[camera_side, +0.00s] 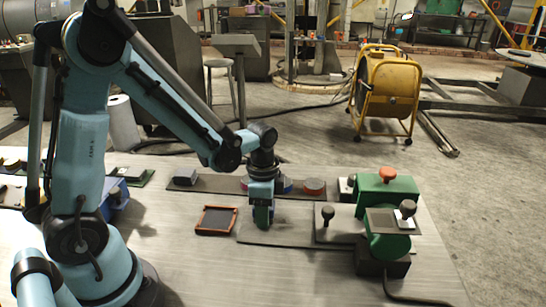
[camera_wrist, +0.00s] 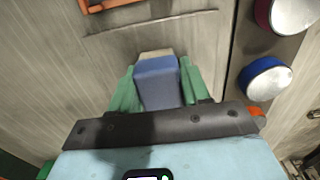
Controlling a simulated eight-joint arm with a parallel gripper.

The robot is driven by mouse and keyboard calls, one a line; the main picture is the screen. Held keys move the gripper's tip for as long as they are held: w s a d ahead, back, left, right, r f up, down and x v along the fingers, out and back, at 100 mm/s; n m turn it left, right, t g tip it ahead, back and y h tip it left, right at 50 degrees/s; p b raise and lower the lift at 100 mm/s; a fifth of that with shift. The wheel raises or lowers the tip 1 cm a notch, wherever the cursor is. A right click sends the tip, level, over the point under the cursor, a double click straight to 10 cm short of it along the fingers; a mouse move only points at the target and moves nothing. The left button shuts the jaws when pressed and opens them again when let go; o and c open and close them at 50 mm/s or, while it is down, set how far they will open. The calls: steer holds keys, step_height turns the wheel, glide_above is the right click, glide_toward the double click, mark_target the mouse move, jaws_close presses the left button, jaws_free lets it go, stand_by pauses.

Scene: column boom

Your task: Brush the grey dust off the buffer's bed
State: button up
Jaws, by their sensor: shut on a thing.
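My gripper (camera_side: 262,215) is low over the worktop, left of the green buffer (camera_side: 388,190). In the wrist view, its green fingers (camera_wrist: 160,88) are shut on a blue block (camera_wrist: 158,80) with a pale tan end; I cannot tell for certain that it is a brush. In the side view the fingers hide most of it. A flat grey plate (camera_side: 285,235), perhaps the buffer's bed, runs from below the gripper to the buffer. I cannot make out grey dust on it. Whether the block touches the surface is unclear.
An orange-rimmed dark tray (camera_side: 216,221) lies left of my gripper. A black knob (camera_side: 327,212) stands up before the buffer. The front worktop is clear.

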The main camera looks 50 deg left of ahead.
steer(key=shift+s+a+r, duration=0.35)
steer(key=shift+s+a+f, duration=0.2)
steer(key=shift+s+a, duration=0.05)
steer(key=shift+a, duration=0.05)
steer(key=shift+s+a+r, duration=0.1)
steer(key=shift+s+a, duration=0.05)
steer(key=shift+s, duration=0.05)
steer(key=shift+r, duration=3.9)
steer(key=a+r, duration=0.2)
steer(key=a, duration=0.5)
glide_above(216, 183)
steer(key=f, duration=0.5)
steer(key=shift+d+f, duration=0.35)
steer(key=shift+d, duration=0.05)
steer(key=shift+a+f, duration=0.35)
steer(key=shift+a, duration=0.1)
steer(key=shift+f, duration=1.9)
